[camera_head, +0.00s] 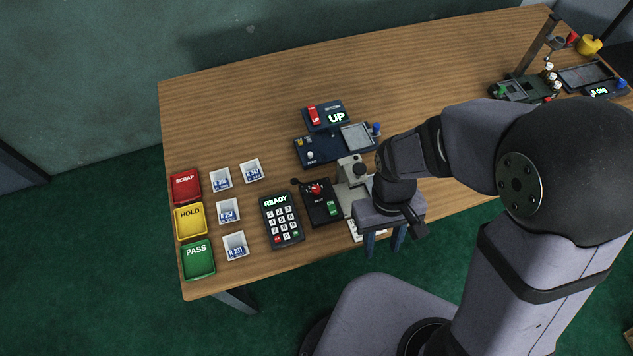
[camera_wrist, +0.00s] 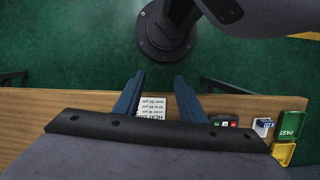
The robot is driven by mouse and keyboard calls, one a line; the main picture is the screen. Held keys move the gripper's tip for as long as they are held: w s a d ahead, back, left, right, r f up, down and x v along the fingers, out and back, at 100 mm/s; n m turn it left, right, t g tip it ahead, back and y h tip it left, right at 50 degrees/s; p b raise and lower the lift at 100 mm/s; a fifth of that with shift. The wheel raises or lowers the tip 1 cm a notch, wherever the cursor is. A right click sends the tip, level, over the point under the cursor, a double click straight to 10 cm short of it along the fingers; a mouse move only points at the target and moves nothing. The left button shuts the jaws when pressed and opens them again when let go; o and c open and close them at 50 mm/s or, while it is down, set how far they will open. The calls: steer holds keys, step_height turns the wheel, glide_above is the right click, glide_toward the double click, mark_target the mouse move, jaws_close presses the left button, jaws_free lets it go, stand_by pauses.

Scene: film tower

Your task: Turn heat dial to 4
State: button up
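My gripper (camera_head: 384,246) hangs over the front edge of the table with its two blue fingers apart. In the wrist view the gripper (camera_wrist: 158,88) is open and nothing is held between the fingers. A white printed card headed with HEAT (camera_wrist: 154,108) shows between and beyond the fingers; its edge also shows in the head view (camera_head: 356,232). A grey machine with a round dark part (camera_head: 360,169) stands just behind my gripper, partly hidden by my arm. I cannot make out a numbered heat dial or its setting.
Left of the gripper are a black box with a red knob (camera_head: 317,188) and a keypad reading READY (camera_head: 281,219). Behind is a dark station (camera_head: 322,150) with a display reading UP. SCRAP, HOLD and PASS trays (camera_head: 197,260) line the left edge. The back middle is clear.

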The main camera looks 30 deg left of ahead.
mark_target(316, 189)
steer(key=w+a+n, duration=0.1)
steer(key=w+a, duration=0.1)
steer(key=a, duration=0.3)
steer(key=w+a+f+n+t, duration=0.1)
steer(key=w+a+n, duration=0.1)
steer(key=a, duration=0.4)
steer(key=w+a+f+n, duration=0.1)
steer(key=a, duration=0.4)
steer(key=shift+w+a+f+n+t+y, duration=0.15)
steer(key=shift+w+n+t+y, duration=0.15)
steer(key=shift+w+y, duration=0.1)
steer(key=shift+n+t+y, duration=0.5)
steer(key=shift+n, duration=0.3)
steer(key=w+a+r, duration=0.2)
steer(key=a, duration=0.1)
steer(key=w+a+r, duration=0.1)
steer(key=shift+w+a, duration=0.25)
steer(key=shift+w, duration=0.15)
steer(key=shift+s+d+f+n, duration=0.15)
steer(key=shift+d+n, duration=0.1)
steer(key=shift+n, duration=0.55)
steer(key=shift+f+p, duration=1.1)
steer(key=shift+f, duration=2.5)
jaws_close()
